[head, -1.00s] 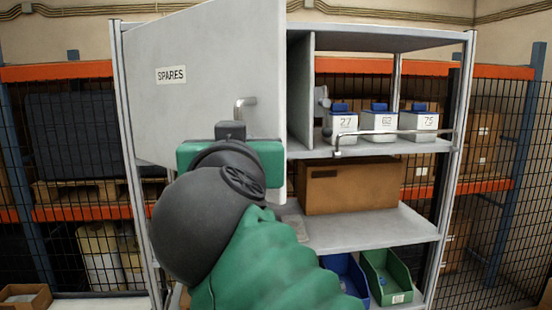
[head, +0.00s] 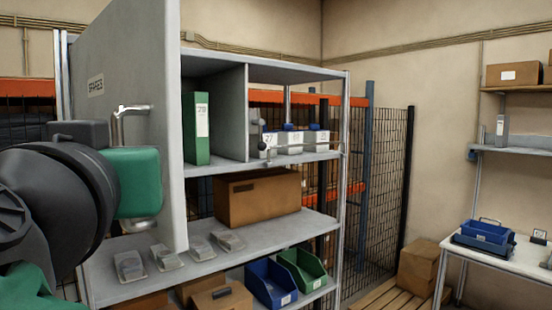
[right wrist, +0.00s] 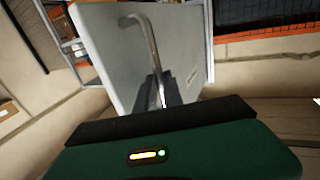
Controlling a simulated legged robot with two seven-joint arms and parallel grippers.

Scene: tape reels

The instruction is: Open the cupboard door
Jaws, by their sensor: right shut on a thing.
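The cupboard door (head: 140,60), a grey panel with a SPARES label (head: 96,85), stands swung outward at the left of the head view. The compartment beside it is exposed, with a green binder (head: 196,128) inside. The door's bent metal handle (head: 118,122) shows above my right gripper's green body; it also shows in the right wrist view (right wrist: 143,35). There my right gripper (right wrist: 156,90) is shut on the handle, its dark fingers around the lower part. In the head view its fingertips are mostly hidden. My left gripper is not in view.
The shelf unit holds white-and-blue boxes (head: 290,142), a cardboard box (head: 258,198), and blue (head: 270,282) and green (head: 302,270) bins. Clear packages (head: 165,257) lie on the middle shelf. A white table (head: 500,257) stands right; mesh fencing (head: 385,180) is behind.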

